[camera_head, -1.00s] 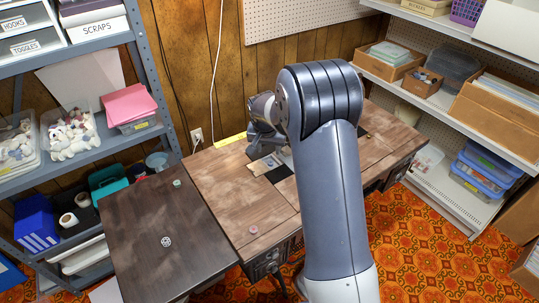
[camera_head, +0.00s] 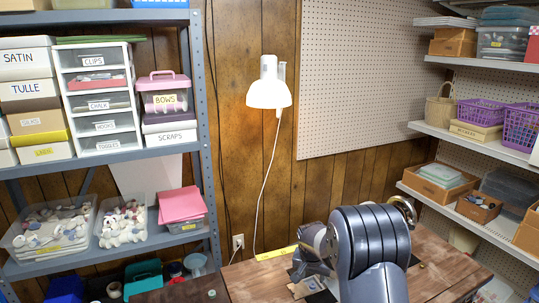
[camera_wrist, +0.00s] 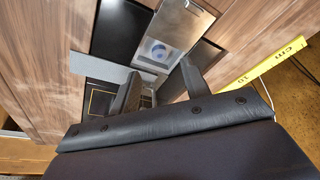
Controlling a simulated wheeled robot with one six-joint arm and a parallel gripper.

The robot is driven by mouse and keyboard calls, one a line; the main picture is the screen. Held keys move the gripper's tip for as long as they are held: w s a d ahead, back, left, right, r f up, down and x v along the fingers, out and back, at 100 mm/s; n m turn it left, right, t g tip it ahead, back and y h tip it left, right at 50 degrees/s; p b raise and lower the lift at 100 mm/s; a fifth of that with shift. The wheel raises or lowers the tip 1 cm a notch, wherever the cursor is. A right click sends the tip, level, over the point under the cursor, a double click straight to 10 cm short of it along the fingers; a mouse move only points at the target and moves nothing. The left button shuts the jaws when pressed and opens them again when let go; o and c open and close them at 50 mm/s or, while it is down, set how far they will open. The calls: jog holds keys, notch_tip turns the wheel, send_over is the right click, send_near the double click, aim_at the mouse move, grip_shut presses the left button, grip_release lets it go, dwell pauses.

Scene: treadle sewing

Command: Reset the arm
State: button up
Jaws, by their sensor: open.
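My arm (camera_head: 372,245) bends over the wooden sewing table (camera_head: 435,262) at the bottom of the head view, its wrist end to the left of the big elbow-like joint. In the wrist view my gripper (camera_wrist: 160,82) is open, with its two dark fingers apart and nothing seen between them. Below the fingers is a metal plate (camera_wrist: 178,22) with a round bobbin-like part (camera_wrist: 158,50) in an opening. My fingertips are close over this area; I cannot tell whether they touch it. My arm hides part of the tabletop in the head view.
A yellow ruler (camera_head: 276,253) lies at the table's back edge. A white lamp (camera_head: 268,94) hangs on the wood wall. Shelves with boxes and bins stand left (camera_head: 110,18) and right (camera_head: 480,146). A brass ring-shaped part (camera_head: 405,209) shows behind my arm.

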aim_at(312, 285)
jog(key=shift+x, duration=1.95)
